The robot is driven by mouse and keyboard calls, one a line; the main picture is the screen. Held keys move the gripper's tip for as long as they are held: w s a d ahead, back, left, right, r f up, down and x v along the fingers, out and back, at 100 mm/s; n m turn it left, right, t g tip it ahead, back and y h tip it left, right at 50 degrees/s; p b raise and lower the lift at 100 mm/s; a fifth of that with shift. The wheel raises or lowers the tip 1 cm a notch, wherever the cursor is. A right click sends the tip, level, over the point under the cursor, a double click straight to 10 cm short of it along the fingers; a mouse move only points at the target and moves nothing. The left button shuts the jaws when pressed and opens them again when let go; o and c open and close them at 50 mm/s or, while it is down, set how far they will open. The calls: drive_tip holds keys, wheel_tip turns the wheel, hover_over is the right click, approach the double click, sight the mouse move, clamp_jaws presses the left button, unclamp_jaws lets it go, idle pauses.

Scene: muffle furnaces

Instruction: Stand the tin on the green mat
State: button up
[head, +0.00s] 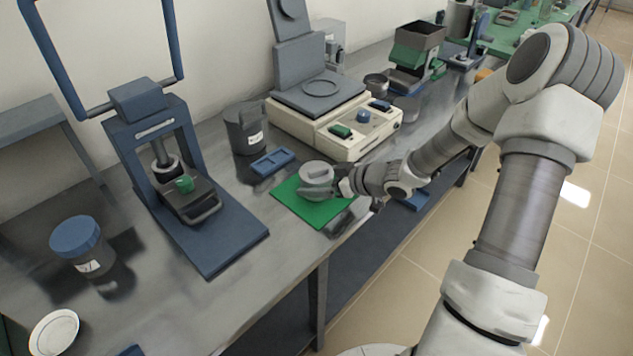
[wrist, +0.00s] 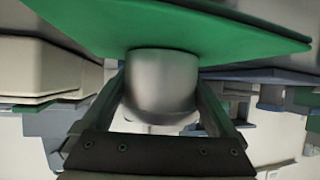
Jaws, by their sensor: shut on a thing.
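The tin (head: 316,176) is a short, light grey metal cylinder. In the head view it is upright over the green mat (head: 288,203), towards the mat's far right side. My gripper (head: 338,184) reaches in from the right and is shut on the tin. In the wrist view the tin (wrist: 162,85) sits between the two fingers (wrist: 162,105), and its end meets the green mat (wrist: 120,30), which shows at the top. The tin appears to touch the mat, but a small gap cannot be ruled out. The gripper hides part of the tin's right side.
A blue tray (head: 272,162) and a dark grey canister (head: 245,128) stand behind the mat. A cream hotplate device (head: 335,130) is at the back right. A blue press (head: 165,170) and a blue-lidded jar (head: 82,245) are on the left. The bench edge runs close in front of the mat.

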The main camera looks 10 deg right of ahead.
drive_tip(key=shift+f, duration=0.15)
drive_tip(key=o, duration=1.2)
drive_tip(key=shift+c, duration=0.2)
drive_tip(key=shift+d+r, duration=0.1)
drive_tip(key=shift+r, duration=0.2)
drive_tip(key=p+v, duration=0.3)
drive_tip(key=v, duration=0.7)
drive_tip(key=shift+s+d+r+p, duration=0.1)
drive_tip(key=shift+s+d+p, duration=0.1)
drive_tip(key=shift+s+p, duration=0.1)
drive_tip(key=shift+s+d+r, duration=0.2)
drive_tip(key=shift+s+d, duration=0.15)
